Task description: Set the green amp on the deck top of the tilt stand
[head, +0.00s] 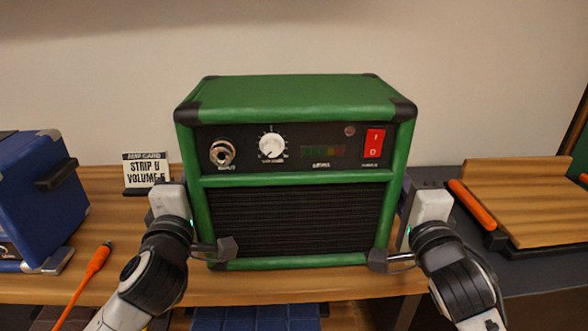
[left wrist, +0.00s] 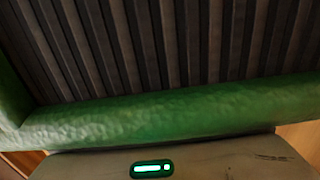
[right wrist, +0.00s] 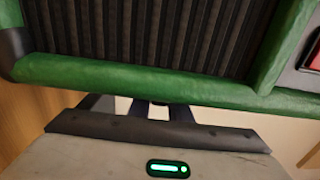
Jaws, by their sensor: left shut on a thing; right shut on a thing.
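The green amp (head: 300,90) is upright in the middle of the head view, its control panel and black grille facing me. My left gripper (head: 215,247) is shut on its lower left side, and my right gripper (head: 390,258) is shut on its lower right side. The amp's grille and green edge fill much of the left wrist view (left wrist: 160,125) and the right wrist view (right wrist: 140,82). The tilt stand (head: 520,195), with a wooden deck top and orange handles, is at the right. I cannot tell whether the amp touches the table.
A wooden table (head: 110,200) runs under the amp. A blue amp (head: 35,195) stands at the left, with an orange-tipped cable (head: 97,260) in front. An amp card (head: 147,170) stands behind my left gripper. The stand's deck top looks bare.

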